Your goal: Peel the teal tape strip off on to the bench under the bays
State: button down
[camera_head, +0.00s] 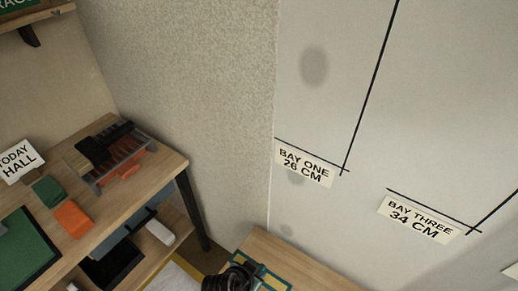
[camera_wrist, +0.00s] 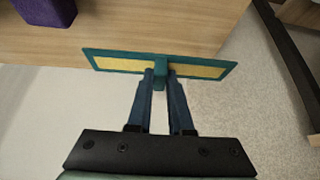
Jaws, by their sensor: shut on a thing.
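The teal tape strip (camera_wrist: 108,61) is long and flat, with a teal border, yellow panels and a teal tab at its middle. My gripper (camera_wrist: 160,76) is shut on that tab in the wrist view. The strip lies across the picture, over the edge of the wooden bench (camera_wrist: 120,25); I cannot tell whether it touches the bench. In the head view the strip's teal and yellow end (camera_head: 273,279) shows at the bottom, beside my dark wrist, over the bench (camera_head: 300,268). The fingers are hidden there.
The pale wall carries labels for bay one (camera_head: 305,168) and bay three (camera_head: 420,218), with black lines. A purple block (camera_wrist: 46,10) stands on the bench. A side table (camera_head: 110,215) on the left holds a rack, orange and green blocks and a card.

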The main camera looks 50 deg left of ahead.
jog(key=shift+d+r, duration=0.1)
jog(key=shift+r, duration=0.05)
notch_tip(320, 180, down, 8)
jog(key=b, duration=0.6)
jog(key=shift+r, duration=0.15)
jog(key=shift+f+b, duration=0.55)
jog(key=shift+f, duration=0.15)
dwell(0.6)
jog(key=c, duration=0.7)
grip_release()
jog(key=shift+c, duration=0.2)
jog(key=p+v, duration=0.3)
jog(key=v, duration=1)
